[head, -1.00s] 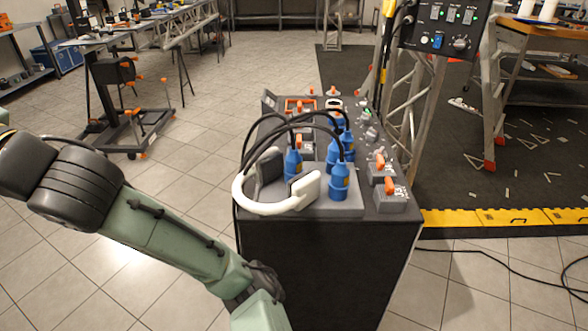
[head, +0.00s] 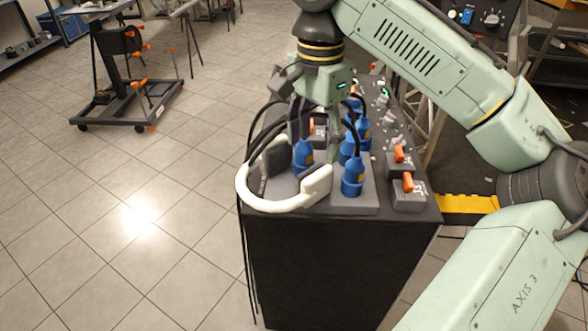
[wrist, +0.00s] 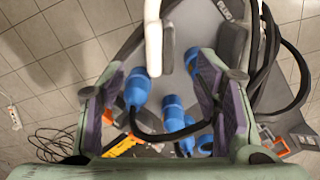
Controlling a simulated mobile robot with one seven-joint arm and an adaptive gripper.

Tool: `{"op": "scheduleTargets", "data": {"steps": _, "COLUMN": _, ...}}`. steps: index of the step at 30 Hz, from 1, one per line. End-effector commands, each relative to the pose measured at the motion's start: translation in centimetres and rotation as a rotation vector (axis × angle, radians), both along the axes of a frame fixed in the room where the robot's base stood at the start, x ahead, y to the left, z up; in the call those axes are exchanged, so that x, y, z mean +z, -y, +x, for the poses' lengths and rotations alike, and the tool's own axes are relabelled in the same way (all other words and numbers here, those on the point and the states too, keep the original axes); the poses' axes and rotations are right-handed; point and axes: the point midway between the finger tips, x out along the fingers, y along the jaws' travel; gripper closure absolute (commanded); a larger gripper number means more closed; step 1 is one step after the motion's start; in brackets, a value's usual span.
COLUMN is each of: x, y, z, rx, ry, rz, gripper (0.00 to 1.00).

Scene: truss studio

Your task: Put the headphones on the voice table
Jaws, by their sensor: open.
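The white headphones (head: 280,204) with dark ear pads lie at the front left of the black console (head: 330,270), around and beside blue cable plugs. My gripper (head: 316,138) points down just above them, its fingers open. In the wrist view, a white part of the headphones (wrist: 153,40) shows ahead of and between the spread fingers (wrist: 155,78), and a grey pad (wrist: 232,42) lies to the right. I cannot tell whether a finger touches them. No table in view is clearly marked as the voice table.
Blue plugs (head: 353,178) with black cables stand close around the headphones. Grey boxes with orange levers (head: 408,186) sit at the console's right. A dark wheeled stand (head: 125,100) is at the back left.

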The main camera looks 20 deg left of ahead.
Motion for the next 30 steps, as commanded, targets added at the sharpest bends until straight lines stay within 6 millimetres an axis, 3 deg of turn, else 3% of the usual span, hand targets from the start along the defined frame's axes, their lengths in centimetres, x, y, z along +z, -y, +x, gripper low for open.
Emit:
{"op": "scheduleTargets", "data": {"steps": 3, "x": -1.8, "y": 0.0, "z": 0.0, "rx": 0.002, "ry": -0.001, "rz": 0.003, "gripper": 0.43}}
{"op": "scheduleTargets", "data": {"steps": 11, "x": -3.9, "y": 0.0, "z": -0.3, "rx": 0.004, "ry": 0.001, "rz": 0.003, "gripper": 0.43}}
{"op": "scheduleTargets", "data": {"steps": 18, "x": -7.4, "y": -0.1, "z": -0.7, "rx": 0.004, "ry": 0.002, "rz": 0.004, "gripper": 0.43}}
{"op": "scheduleTargets", "data": {"steps": 27, "x": -8.1, "y": -0.2, "z": -0.6, "rx": 0.005, "ry": 0.003, "rz": 0.004, "gripper": 0.43}}
{"op": "scheduleTargets", "data": {"steps": 30, "x": -8.1, "y": -0.2, "z": -0.6, "rx": 0.005, "ry": 0.003, "rz": 0.004, "gripper": 0.48}}
